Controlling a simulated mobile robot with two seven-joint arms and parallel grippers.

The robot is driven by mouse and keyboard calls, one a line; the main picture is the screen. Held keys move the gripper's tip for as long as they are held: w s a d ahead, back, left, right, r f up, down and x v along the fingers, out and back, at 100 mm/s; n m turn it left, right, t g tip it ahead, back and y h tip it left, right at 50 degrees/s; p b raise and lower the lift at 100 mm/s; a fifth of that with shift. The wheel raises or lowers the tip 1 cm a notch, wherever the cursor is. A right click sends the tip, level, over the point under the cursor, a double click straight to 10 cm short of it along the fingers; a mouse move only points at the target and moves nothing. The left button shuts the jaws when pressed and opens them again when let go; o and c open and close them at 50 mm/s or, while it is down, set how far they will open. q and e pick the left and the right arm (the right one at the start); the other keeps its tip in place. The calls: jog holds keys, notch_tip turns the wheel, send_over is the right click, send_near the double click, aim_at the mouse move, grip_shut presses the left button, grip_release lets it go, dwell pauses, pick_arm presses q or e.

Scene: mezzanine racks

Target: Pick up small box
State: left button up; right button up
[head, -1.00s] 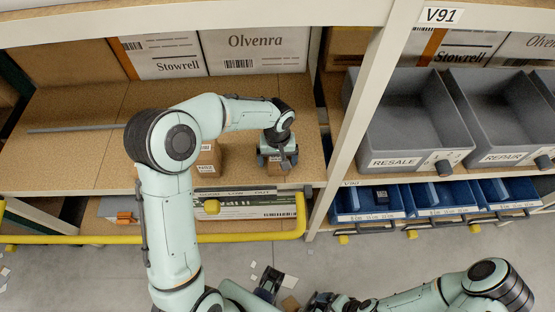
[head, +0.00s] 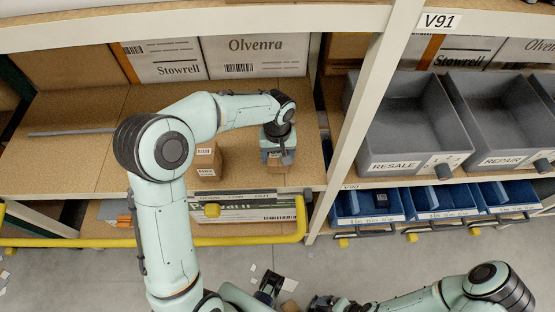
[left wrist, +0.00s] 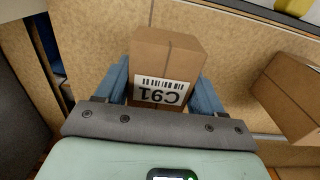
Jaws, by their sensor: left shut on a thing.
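A small brown box (left wrist: 165,72) with a white label "C91", upside down in the left wrist view, sits between the blue fingers of my left gripper (left wrist: 166,92). The fingers are shut on its two sides. In the head view the left gripper (head: 277,157) is over the front right of the wooden shelf, with part of the small box (head: 275,163) showing below it. I cannot tell whether the box touches the shelf. My right gripper (head: 270,286) is low at the bottom of the head view, dark and partly cut off; its jaw state is unclear.
Brown boxes (head: 207,160) stand just left of my left gripper on the shelf (head: 70,155). White "Olvenra" and "Stowrell" cartons (head: 255,55) stand behind. A rack upright (head: 360,120) is to the right, and a yellow rail (head: 150,241) runs in front.

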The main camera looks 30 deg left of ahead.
pick_arm(q)
notch_tip(320, 180, up, 15)
jog(key=p, duration=0.2)
jog(key=s+d+r+b, duration=0.2)
jog(key=s+d, duration=0.4)
jog(key=s, duration=0.5)
jog(key=s+d+r+b, duration=0.2)
jog(key=s+d, duration=0.5)
jog(key=s, duration=0.4)
jog(key=shift+d+b, duration=0.3)
jog(key=shift+b, duration=0.3)
jog(key=shift+s, duration=0.1)
